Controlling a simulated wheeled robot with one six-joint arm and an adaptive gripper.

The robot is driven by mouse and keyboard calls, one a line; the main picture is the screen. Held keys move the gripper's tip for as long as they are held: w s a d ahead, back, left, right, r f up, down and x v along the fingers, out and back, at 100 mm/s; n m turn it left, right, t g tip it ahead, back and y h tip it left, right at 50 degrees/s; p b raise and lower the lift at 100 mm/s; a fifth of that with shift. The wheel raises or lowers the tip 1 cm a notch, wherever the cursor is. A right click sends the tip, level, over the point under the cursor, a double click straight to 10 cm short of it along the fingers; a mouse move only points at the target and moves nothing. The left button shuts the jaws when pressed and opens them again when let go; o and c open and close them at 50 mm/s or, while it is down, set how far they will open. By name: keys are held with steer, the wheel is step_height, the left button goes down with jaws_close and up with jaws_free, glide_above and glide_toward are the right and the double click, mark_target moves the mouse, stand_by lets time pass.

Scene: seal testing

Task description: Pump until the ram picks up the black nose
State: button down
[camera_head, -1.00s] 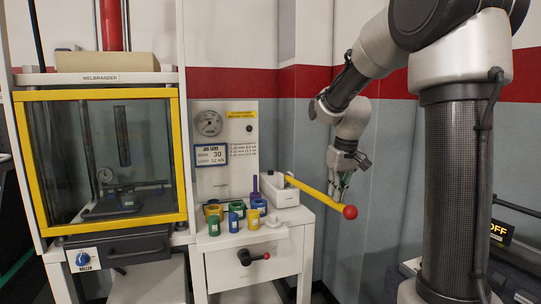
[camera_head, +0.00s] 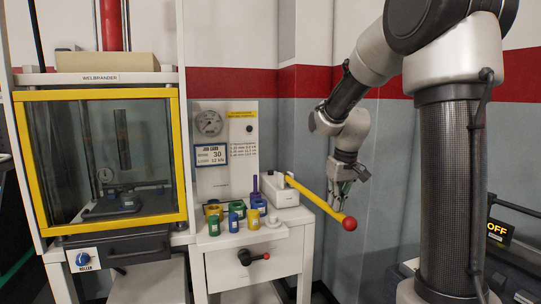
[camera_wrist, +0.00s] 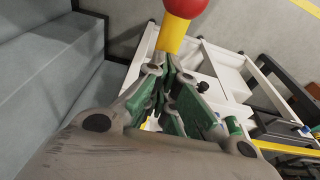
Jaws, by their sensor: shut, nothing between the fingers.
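The yellow pump lever (camera_head: 315,199) with a red ball end (camera_head: 349,223) slopes down to the right from the white pump box (camera_head: 280,190). My gripper (camera_head: 338,202) is shut and empty, pointing down at the lever near the ball. In the wrist view the green fingers (camera_wrist: 165,68) reach the yellow lever (camera_wrist: 172,38) just short of the ball; I cannot tell if they touch. In the glazed press, a dark vertical cylinder (camera_head: 122,136) hangs above dark parts (camera_head: 127,199) on the bed, with a visible gap. I cannot pick out the black nose with certainty.
Several coloured rings and cups (camera_head: 213,226) stand on the white cabinet (camera_head: 230,270) left of the lever. A gauge (camera_head: 209,123) and job card (camera_head: 211,156) are on the panel behind. A wall is behind my gripper; space below the ball is clear.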

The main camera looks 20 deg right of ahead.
steer(key=shift+s+f, duration=0.2)
steer(key=shift+f, duration=3)
step_height(320, 180, up, 14)
steer(key=shift+w+f, duration=0.25)
steer(key=shift+w, duration=0.05)
steer(key=s+r, duration=0.4)
steer(key=r, duration=0.3)
steer(key=shift+r, duration=0.2)
stand_by(3.3)
